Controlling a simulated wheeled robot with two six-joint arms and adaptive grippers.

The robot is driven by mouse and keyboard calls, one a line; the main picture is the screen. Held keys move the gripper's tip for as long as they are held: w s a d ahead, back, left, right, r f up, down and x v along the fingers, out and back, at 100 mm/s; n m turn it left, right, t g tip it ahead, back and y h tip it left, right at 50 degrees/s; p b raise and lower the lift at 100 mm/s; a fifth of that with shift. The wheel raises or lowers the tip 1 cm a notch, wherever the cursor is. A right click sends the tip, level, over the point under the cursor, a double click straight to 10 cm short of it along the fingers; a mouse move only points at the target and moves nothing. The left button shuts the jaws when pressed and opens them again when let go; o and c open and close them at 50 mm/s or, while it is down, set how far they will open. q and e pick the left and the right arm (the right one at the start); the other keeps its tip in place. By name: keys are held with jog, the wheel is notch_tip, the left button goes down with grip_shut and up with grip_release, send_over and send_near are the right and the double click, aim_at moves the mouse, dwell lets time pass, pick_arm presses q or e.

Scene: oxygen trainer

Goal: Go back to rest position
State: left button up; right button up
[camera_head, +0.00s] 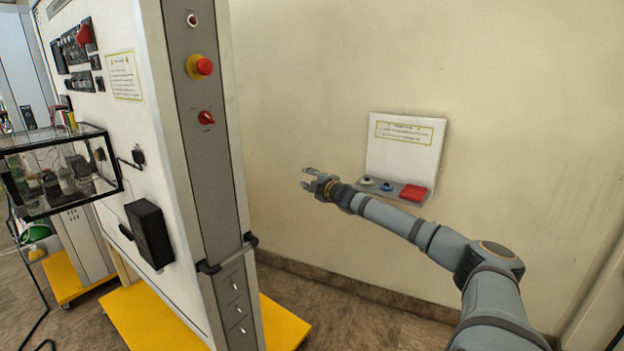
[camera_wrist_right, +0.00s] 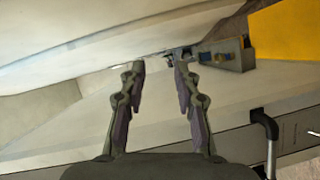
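My right gripper (camera_head: 312,180) is at the end of my right arm, stretched out in front of the beige wall. It is to the left of a small wall shelf with buttons and to the right of the tall cabinet. In the right wrist view the two fingers (camera_wrist_right: 160,66) stand apart with nothing between them, so the gripper is open and empty. It touches nothing that I can see. My left gripper is not in the head view.
The trainer cabinet (camera_head: 212,130) stands at left with a red emergency button (camera_head: 204,66) and a red switch (camera_head: 206,117). The wall shelf (camera_head: 402,181) holds a red block (camera_head: 413,193). A yellow base (camera_head: 150,318) juts out low. A glass case (camera_head: 60,170) is far left.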

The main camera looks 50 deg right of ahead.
jog(key=shift+s+d+f, duration=0.1)
jog(key=shift+f, duration=0.25)
dwell(0.3)
jog(key=s+d+f+m+g, duration=0.25)
jog(key=s+f, duration=0.25)
jog(key=f, duration=1.1)
jog(key=s+d+f+m+g, duration=0.1)
jog(key=s+f+m+g, duration=0.25)
jog(key=f, duration=1.25)
jog(key=s+a+f+m+g, duration=0.1)
jog(key=s+a+f, duration=0.1)
jog(key=s+f, duration=0.35)
jog(key=s+a+f, duration=0.2)
jog(key=s+f, duration=0.1)
jog(key=f, duration=0.5)
jog(key=s+a+f+m+g+y, duration=0.1)
jog(key=s+a+f+g, duration=0.1)
jog(key=s+a+f, duration=0.7)
jog(key=s+a+f+m+g+y, duration=0.1)
jog(key=s+a+f+m+g, duration=0.1)
jog(key=s+a+f, duration=0.5)
jog(key=s+a+f+g+y, duration=0.1)
jog(key=s+a+f+g, duration=0.1)
jog(key=s+a+f, duration=0.4)
jog(key=s+a+f+m+g+y, duration=0.1)
jog(key=s+a+f, duration=0.5)
jog(key=s+a, duration=0.6)
jog(key=shift+s+a+g, duration=0.25)
jog(key=shift+s+g, duration=0.15)
jog(key=shift+s, duration=0.2)
